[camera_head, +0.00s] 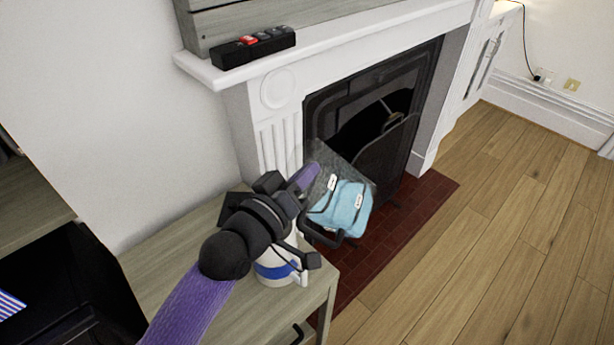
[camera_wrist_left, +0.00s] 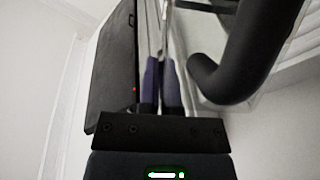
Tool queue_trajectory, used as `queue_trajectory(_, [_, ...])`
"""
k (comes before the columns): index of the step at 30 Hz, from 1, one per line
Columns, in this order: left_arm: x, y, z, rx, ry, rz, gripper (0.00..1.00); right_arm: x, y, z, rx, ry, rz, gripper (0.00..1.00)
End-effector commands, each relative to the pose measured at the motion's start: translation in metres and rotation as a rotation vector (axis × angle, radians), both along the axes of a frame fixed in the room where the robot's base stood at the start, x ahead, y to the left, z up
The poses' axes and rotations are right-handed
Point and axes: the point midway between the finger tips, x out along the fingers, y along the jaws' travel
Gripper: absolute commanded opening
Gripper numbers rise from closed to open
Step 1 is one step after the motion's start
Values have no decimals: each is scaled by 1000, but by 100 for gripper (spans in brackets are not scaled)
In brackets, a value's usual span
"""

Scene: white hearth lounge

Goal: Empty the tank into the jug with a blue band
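The tank (camera_head: 358,179) is a clear, dark-tinted container with light blue contents and a black handle (camera_head: 322,236). In the head view it is held tilted, up beside and partly above the white jug with a blue band (camera_head: 274,271). The jug stands on the small wooden table, partly hidden by my left gripper. My left gripper (camera_head: 308,176) has purple fingers close together at the tank's upper edge and seems shut on it. In the left wrist view the fingers (camera_wrist_left: 161,85) lie close together, with the black handle (camera_wrist_left: 240,65) to their right. My right gripper is not in view.
The wooden table (camera_head: 165,262) stands by the white wall and fireplace (camera_head: 375,120). A black strip with buttons (camera_head: 254,47) lies on the mantel (camera_head: 330,52). A dark red tiled hearth (camera_head: 420,200) and open wood floor (camera_head: 500,220) lie to the right.

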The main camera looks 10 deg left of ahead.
Motion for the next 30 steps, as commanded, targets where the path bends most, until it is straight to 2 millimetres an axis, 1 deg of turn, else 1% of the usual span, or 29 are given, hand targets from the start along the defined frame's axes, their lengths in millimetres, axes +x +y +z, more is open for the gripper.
queue_trajectory(20, [0,7,5,-114,-24,0,0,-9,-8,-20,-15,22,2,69])
queue_trajectory(30, [-1,11,8,-172,-35,0,0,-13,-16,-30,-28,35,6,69])
